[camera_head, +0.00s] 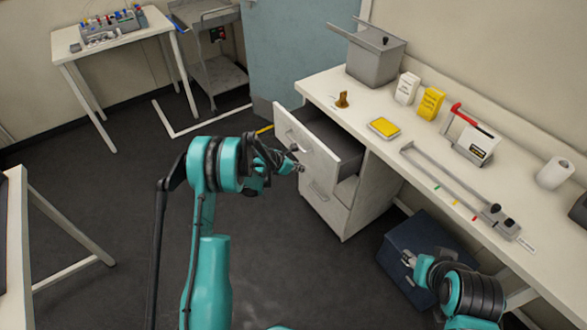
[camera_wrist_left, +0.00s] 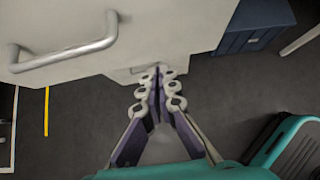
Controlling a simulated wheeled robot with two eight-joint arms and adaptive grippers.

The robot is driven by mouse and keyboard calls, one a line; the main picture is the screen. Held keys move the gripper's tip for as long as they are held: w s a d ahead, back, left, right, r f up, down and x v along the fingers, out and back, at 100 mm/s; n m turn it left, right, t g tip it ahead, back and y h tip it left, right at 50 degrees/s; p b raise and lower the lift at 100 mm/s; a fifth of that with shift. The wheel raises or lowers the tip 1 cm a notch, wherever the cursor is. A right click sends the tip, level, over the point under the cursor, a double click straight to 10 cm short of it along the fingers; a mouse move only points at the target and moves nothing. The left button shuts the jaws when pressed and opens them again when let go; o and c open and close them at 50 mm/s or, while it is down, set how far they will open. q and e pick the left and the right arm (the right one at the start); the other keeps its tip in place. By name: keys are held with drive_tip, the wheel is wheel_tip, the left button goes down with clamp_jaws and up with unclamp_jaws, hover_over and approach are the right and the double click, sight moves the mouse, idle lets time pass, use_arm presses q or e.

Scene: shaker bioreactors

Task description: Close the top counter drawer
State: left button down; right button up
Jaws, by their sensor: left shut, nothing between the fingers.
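The top counter drawer (camera_head: 306,143) is pulled out from the white cabinet under the counter, and its dark inside shows in the head view. Its front also fills the upper left of the left wrist view, with a curved metal handle (camera_wrist_left: 66,54).
A lower drawer (camera_head: 322,197) sits below the open one. The counter (camera_head: 372,108) holds a grey bin (camera_head: 375,60), a yellow box (camera_head: 430,102) and other items. A dark blue box (camera_head: 400,240) stands on the floor under the counter. Floor left of the cabinet is clear.

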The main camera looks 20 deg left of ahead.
use_arm(q)
drive_tip(key=w+d, duration=0.1)
drive_tip(key=w+d+f+b, duration=0.1)
drive_tip(key=w, duration=0.1)
drive_tip(key=shift+d+f, duration=0.15)
drive_tip(key=shift+d, duration=0.1)
drive_tip(key=shift+w+d, duration=0.35)
drive_tip(key=shift+w, duration=0.15)
use_arm(e)
drive_tip(key=shift+f, duration=0.8)
